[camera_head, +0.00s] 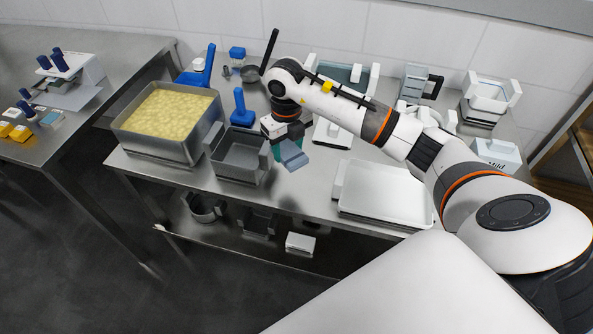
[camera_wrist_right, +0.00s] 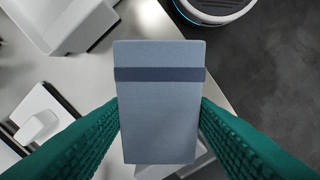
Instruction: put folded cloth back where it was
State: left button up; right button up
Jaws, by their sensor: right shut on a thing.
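The folded cloth (camera_head: 293,155) is blue-grey and flat. In the right wrist view the cloth (camera_wrist_right: 160,105) shows a darker band across its upper part. My right gripper (camera_head: 283,146) is shut on the cloth. Its green ridged fingers press the cloth from both sides in the right wrist view. In the head view it holds the cloth above the steel table (camera_head: 305,190), between the grey bin and the white tray. I cannot tell how high. My left gripper is not in view.
A large vat (camera_head: 205,137) of yellow curd and an empty grey bin (camera_head: 238,158) stand left of my gripper. A shallow white tray (camera_head: 385,192) lies to its right. Several white moulds stand along the back right. A second table (camera_head: 110,75) is at left.

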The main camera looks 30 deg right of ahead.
aim_at(297, 177)
jog(key=m, duration=0.2)
jog(key=d+f+m+b, duration=0.1)
jog(key=m, duration=0.1)
jog(key=d+m+b, duration=0.1)
jog(key=m, duration=0.2)
jog(key=shift+w+d+f, duration=0.1)
jog(key=shift+w+f, duration=0.2)
jog(key=shift+w, duration=0.1)
jog(key=f+m, duration=0.1)
jog(key=f, duration=0.2)
jog(key=f+m, duration=0.1)
jog(key=f, duration=0.3)
jog(key=d+f+m, duration=0.1)
jog(key=f, duration=0.2)
jog(key=shift+w+f, duration=0.15)
jog(key=shift+f+b, duration=0.15)
jog(key=shift+b, duration=0.15)
jog(key=o, duration=1)
